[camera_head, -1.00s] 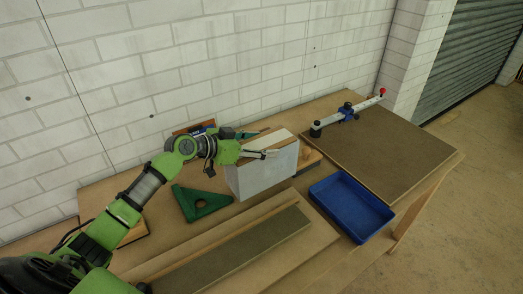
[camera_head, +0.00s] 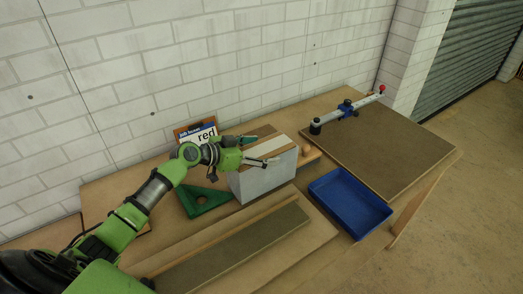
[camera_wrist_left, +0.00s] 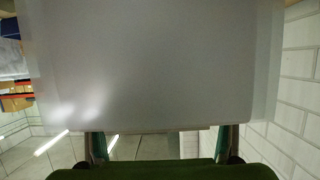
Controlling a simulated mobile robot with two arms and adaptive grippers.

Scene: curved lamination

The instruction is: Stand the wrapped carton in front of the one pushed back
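A pale grey, box-shaped carton (camera_head: 268,181) stands upright near the middle of the bench. Its top is brown with a white strip. I cannot tell whether a second carton stands behind it. My left gripper (camera_head: 274,147) reaches in from the left at the height of the carton's top. Its two fingers are spread apart, with nothing seen clasped between them. In the left wrist view a plain grey carton face (camera_wrist_left: 150,65) fills most of the picture, with the fingers (camera_wrist_left: 162,145) apart at its edge. Contact cannot be told. My right gripper is out of view.
A green triangular piece (camera_head: 203,201) lies left of the carton. A blue tray (camera_head: 349,207) is to the right. A brown board (camera_head: 385,155) with a clamp bar (camera_head: 348,110) lies behind it. A long strip (camera_head: 230,250) lies in front.

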